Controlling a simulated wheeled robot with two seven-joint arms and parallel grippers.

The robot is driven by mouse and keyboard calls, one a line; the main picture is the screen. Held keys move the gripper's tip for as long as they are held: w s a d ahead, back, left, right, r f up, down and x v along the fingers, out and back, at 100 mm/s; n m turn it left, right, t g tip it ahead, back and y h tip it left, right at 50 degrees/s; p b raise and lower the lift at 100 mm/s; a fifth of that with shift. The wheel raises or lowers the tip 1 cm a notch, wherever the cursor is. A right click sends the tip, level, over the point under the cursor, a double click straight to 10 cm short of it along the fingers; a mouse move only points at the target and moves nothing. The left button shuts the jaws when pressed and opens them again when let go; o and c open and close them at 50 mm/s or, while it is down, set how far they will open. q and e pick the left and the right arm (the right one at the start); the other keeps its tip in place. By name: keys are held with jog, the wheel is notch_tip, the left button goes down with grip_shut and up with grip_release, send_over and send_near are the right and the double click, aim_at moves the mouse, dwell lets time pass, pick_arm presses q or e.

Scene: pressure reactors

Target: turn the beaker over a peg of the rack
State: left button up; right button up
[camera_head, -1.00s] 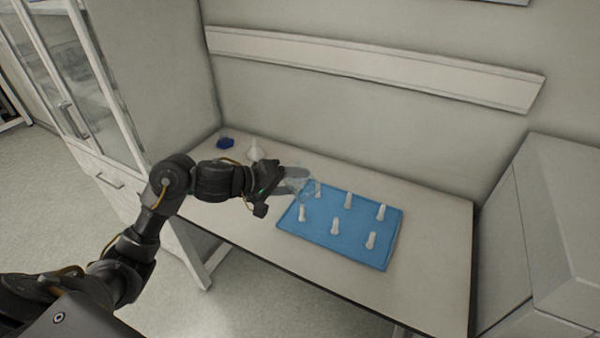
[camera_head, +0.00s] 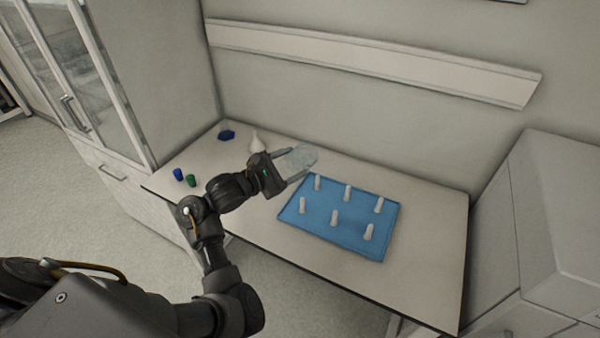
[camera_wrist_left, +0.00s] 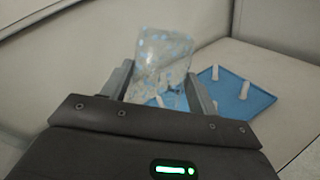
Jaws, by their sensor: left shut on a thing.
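My left gripper (camera_head: 287,167) is shut on the clear glass beaker (camera_head: 300,157), holding it above the table near the back left corner of the rack. In the left wrist view the beaker (camera_wrist_left: 161,62) sits between the two fingers (camera_wrist_left: 160,88). I cannot tell for sure which way its mouth faces. The blue rack (camera_head: 318,232) lies flat on the table with several white upright pegs, such as a back-left peg (camera_head: 317,183). The rack also shows in the left wrist view (camera_wrist_left: 250,100), partly hidden by the beaker and gripper. My right gripper is out of view.
A white funnel-like item (camera_head: 256,142) and a dark blue object (camera_head: 227,135) stand at the table's back left. A blue cup (camera_head: 178,174) and a green cup (camera_head: 191,181) stand at the left. The table (camera_head: 425,240) is clear right of the rack.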

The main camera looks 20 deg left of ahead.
pick_arm(q)
jog(key=n, duration=0.1)
jog(key=w+n+t+y+p, duration=0.1)
jog(key=n, duration=0.1)
jog(key=shift+a+f+t, duration=0.1)
jog(key=shift+f+t, duration=0.2)
jog(key=shift+f, duration=0.05)
jog(key=shift+w+a+f+n+t+y+p, duration=0.1)
jog(key=shift+w+f+n+t+y+p, duration=0.15)
jog(key=shift+n, duration=0.35)
jog(key=shift+w+a+f+n+t+y+p, duration=0.15)
jog(key=shift+n+t+y, duration=0.15)
jog(key=shift+n, duration=0.3)
jog(key=f+n, duration=0.1)
jog(key=w+d+f+n+t+y+p, duration=0.1)
jog(key=f+n+y+p, duration=0.1)
jog(key=f+n, duration=0.1)
jog(key=shift+w+d+f+t+y, duration=0.1)
jog(key=shift+w+d+t+y, duration=0.15)
jog(key=shift+d, duration=0.05)
jog(key=shift+d+f, duration=0.15)
jog(key=shift+f, duration=0.2)
jog(key=shift+f, duration=0.1)
jog(key=b, duration=0.6)
send_over(301, 200)
jog(key=s, duration=0.1)
notch_tip(301, 200, down, 5)
jog(key=shift+f+b, duration=1.9)
jog(key=shift+f, duration=1.8)
